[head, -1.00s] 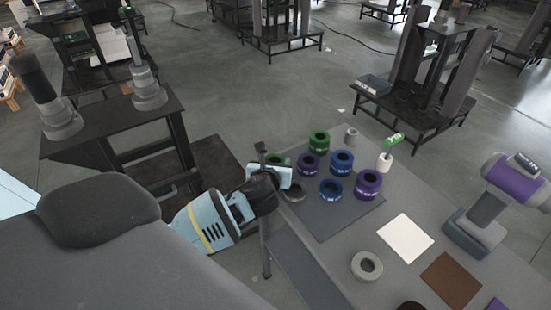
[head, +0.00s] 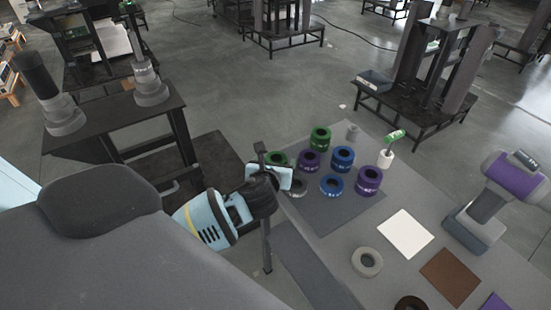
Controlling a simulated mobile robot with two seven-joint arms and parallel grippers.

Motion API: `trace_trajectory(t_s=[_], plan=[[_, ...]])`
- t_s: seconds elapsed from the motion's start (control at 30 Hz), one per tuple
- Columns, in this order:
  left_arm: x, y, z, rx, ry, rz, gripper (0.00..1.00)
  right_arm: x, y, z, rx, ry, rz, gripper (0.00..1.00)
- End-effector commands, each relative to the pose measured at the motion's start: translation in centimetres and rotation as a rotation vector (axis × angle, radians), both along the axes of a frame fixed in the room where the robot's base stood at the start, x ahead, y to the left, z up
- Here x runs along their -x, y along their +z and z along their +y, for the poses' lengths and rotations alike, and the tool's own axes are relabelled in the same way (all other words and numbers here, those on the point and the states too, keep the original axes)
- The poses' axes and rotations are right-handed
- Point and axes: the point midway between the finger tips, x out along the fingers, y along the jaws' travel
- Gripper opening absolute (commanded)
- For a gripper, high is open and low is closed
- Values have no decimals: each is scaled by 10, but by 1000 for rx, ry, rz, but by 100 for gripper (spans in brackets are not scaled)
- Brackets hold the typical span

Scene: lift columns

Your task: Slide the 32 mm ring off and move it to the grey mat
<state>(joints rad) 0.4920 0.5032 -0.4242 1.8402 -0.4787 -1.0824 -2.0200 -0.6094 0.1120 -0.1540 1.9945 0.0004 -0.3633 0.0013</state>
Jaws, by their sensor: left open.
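Several rings stand in loose rows on the dark grey mat (head: 335,215): a green ring (head: 320,138), a purple ring (head: 309,161), a blue ring (head: 342,158), another blue ring (head: 331,187) and a larger purple ring (head: 368,181). A second green ring (head: 279,158) and a grey ring (head: 297,187) are partly hidden by my left gripper (head: 275,174). Size marks are too small to read, so I cannot tell which ring is 32 mm. My left gripper is open at the mat's left edge, close to these two rings. My right gripper is not in view.
On the grey table, a pale grey ring (head: 367,262), white square (head: 405,233), brown square (head: 450,276) and dark brown ring (head: 410,304) lie nearer me. A purple and grey device (head: 490,205) stands right. A green-topped item (head: 395,136) stands behind the mat.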

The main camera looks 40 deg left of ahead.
Motion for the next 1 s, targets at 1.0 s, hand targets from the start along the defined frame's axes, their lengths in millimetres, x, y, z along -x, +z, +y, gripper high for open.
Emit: trace_trajectory(t_s=[1.0], plan=[[45,22,-21,0,0,-2,77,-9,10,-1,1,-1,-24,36]])
